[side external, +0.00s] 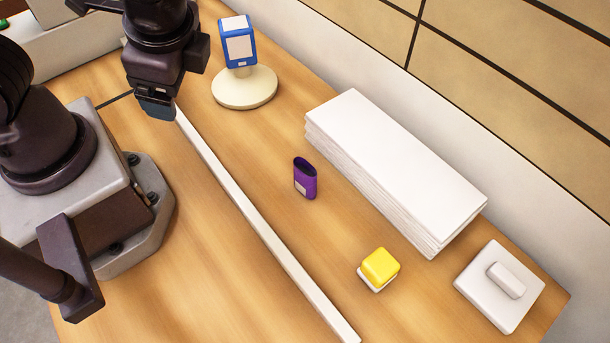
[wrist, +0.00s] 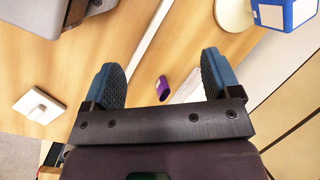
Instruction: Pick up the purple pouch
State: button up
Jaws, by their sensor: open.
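The purple pouch (side external: 308,183) stands on the wooden table, left of a white stack, with a dark opening at its top and a pale label on its side. In the wrist view the pouch (wrist: 162,84) lies between my two fingers but far beyond them. My gripper (wrist: 162,82) is open and empty, its two blue-padded fingers wide apart. In the side view my gripper (side external: 157,105) is high at the upper left, well away from the pouch. Its fingertips overlap there and are partly hidden by the wrist.
A white strip (side external: 265,225) runs across the table between my base and the pouch. A white stack (side external: 395,165) is right of the pouch. A yellow-topped block (side external: 380,265), a white switch-like plate (side external: 500,287) and a blue box (side external: 237,42) on a cream round base (side external: 245,90) stand around.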

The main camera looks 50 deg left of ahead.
aim_at(302, 169)
jog(key=d+f+m+t, duration=0.2)
jog(key=f+m+t, duration=0.2)
jog(key=m, duration=0.3)
jog(key=w+d+f+m+t+y, duration=0.1)
jog(key=f+m+t, duration=0.3)
jog(key=m, duration=0.4)
jog(key=d+f+m+t, duration=0.3)
jog(key=f+m+t, duration=0.1)
jog(key=m, duration=0.3)
jog(key=shift+w+d+f+m+y, duration=0.15)
jog(key=shift+d+f+m+y, duration=0.15)
jog(key=shift+f+m+y, duration=0.15)
jog(key=d+m+h, duration=0.1)
jog(key=d+m+t+h, duration=0.1)
jog(key=d+h, duration=0.1)
jog(key=w+d+f+m+h, duration=0.1)
jog(key=shift+d+t+h, duration=0.25)
jog(key=shift+d+t, duration=0.05)
jog(key=shift+d, duration=0.05)
jog(key=shift+w+d, duration=0.25)
jog(key=x, duration=0.7)
jog(key=shift+w, duration=0.1)
jog(key=shift+x, duration=2.7)
jog(key=shift+d, duration=0.2)
jog(key=c, duration=1)
